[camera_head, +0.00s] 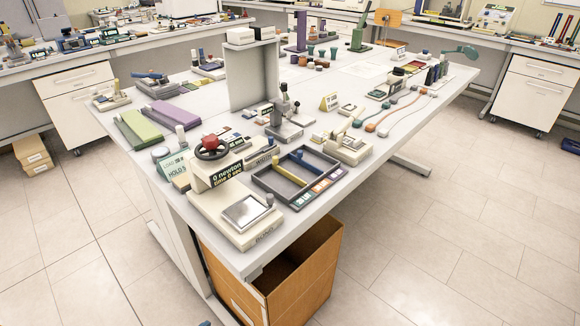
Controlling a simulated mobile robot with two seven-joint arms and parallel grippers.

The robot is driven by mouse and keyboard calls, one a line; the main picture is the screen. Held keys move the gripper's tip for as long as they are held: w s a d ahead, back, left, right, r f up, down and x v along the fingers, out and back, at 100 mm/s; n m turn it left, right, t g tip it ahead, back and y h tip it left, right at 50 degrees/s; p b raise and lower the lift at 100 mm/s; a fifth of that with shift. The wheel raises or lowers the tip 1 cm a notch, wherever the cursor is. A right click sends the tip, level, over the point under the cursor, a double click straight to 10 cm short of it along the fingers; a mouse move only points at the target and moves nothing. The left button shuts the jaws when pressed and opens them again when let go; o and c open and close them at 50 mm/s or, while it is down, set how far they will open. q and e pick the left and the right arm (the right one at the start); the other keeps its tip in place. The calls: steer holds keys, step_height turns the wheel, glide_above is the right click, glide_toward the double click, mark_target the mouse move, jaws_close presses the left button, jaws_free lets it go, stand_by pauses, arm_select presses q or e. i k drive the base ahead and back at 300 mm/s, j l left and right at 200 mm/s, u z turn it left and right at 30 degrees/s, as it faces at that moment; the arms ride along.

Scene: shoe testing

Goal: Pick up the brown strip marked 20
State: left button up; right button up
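A dark tray (262,183) sits on the near part of the white table, with a yellow bar (284,172) and a blue bar (306,160) in it. Along its front right edge are small colored labels, one of them orange-brown (321,187); their numbers are too small to read for sure. I cannot make out a brown strip marked 20 with certainty. Neither of my grippers shows in the head view.
Left of the tray stands a cream test device (225,195) with a red-knobbed wheel (211,147) and a display reading 0 newton. A grey upright panel (250,75) rises behind. An open orange-brown drawer box (318,262) stands below the table's near edge. Floor at right is clear.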

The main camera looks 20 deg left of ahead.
mark_target(223, 129)
steer(key=j, duration=0.5)
steer(key=i+j+u, duration=0.15)
steer(key=j, duration=0.9)
steer(key=i+j+u, duration=0.1)
steer(key=j, duration=0.45)
